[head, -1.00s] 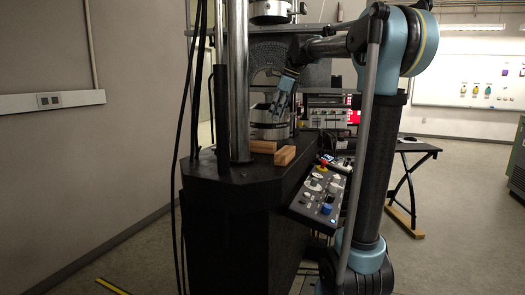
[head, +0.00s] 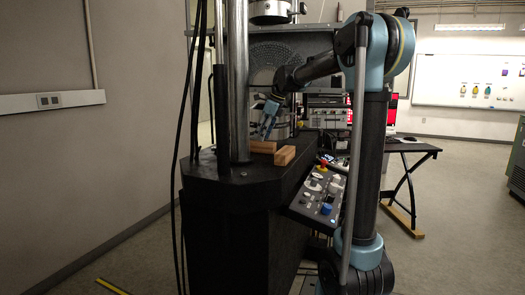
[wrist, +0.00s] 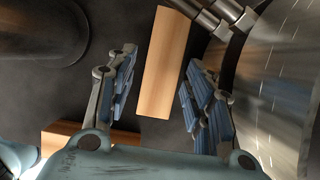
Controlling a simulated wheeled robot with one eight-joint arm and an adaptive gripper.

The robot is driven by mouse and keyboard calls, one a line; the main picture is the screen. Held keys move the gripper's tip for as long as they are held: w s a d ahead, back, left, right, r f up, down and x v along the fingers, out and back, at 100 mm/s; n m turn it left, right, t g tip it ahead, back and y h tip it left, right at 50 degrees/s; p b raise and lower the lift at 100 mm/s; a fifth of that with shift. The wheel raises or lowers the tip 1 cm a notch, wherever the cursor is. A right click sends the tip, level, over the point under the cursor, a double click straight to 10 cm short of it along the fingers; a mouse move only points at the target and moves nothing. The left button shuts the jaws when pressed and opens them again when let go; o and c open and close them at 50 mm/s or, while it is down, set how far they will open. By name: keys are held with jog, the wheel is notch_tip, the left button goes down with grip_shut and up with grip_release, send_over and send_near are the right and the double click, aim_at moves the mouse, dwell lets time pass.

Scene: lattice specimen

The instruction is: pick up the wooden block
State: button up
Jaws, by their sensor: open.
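Two wooden blocks lie on the black machine deck. One block (head: 262,147) lies just right of the silver column, and the other (head: 285,156) is nearer the deck's right edge. My gripper (head: 267,134) is just above the first block, pointing down. In the wrist view, a long wooden block (wrist: 167,65) runs between my open fingers, with a gap on both sides. The second block (wrist: 118,137) shows partly at the lower left, the rest hidden behind my gripper's body. I cannot tell the exact height of my fingertips above the block.
A silver column (head: 238,90) stands close to the left of the blocks. A metal cylinder (wrist: 285,90) is close right of my fingers in the wrist view. A control panel (head: 318,193) hangs off the deck's right side.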

aim_at(260, 144)
jog(key=shift+d+x, duration=0.15)
jog(key=shift+x, duration=1.25)
jog(key=shift+d+x, duration=0.15)
jog(key=shift+x, duration=1.3)
jog(key=shift+f, duration=0.1)
jog(key=c, duration=0.9)
